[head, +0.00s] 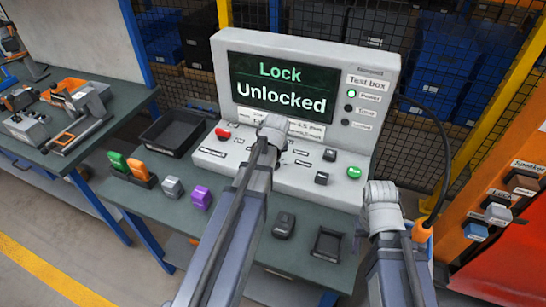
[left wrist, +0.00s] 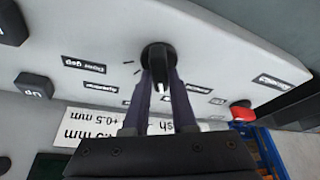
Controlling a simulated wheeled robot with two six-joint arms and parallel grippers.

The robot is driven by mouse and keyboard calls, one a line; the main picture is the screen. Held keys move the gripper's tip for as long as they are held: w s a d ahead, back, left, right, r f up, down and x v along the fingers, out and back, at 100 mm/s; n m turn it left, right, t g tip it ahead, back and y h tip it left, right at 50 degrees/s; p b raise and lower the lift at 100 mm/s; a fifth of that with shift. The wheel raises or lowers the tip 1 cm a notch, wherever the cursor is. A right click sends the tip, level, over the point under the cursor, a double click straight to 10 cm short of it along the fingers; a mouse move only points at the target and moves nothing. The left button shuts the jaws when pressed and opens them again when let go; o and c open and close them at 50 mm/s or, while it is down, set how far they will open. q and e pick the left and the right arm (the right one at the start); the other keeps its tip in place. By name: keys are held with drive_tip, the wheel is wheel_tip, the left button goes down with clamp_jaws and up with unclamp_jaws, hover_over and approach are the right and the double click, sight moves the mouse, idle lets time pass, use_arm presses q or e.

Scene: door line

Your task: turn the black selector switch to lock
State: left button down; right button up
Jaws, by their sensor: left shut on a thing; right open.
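The black selector switch (left wrist: 160,57) shows in the left wrist view as a round knob with a raised grip, among small labels on the sloped light grey panel. My left gripper (left wrist: 161,82) is shut on its grip. In the head view my left wrist (head: 272,128) covers the switch. The test box screen (head: 281,90) reads "Lock" and "Unlocked". My right gripper (head: 383,190) is open at the box's right front corner, with its fingers hard to make out.
A red button (head: 223,133), black buttons (head: 330,155) and a green button (head: 354,172) are on the panel. A black tray (head: 170,132) and coloured blocks (head: 201,198) are on the bench left of my left arm. A small empty tray (head: 327,243) sits in front.

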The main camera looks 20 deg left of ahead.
use_arm(q)
drive_tip(key=shift+n, duration=0.4)
drive_tip(key=c, duration=0.7)
unclamp_jaws()
drive_tip(key=shift+r, duration=0.1)
drive_tip(key=p+v, duration=0.7)
drive_tip(key=shift+d+r, duration=0.15)
drive_tip(key=shift+r, duration=0.1)
use_arm(e)
wheel_tip(320, 180, up, 7)
drive_tip(key=shift+r, duration=0.1)
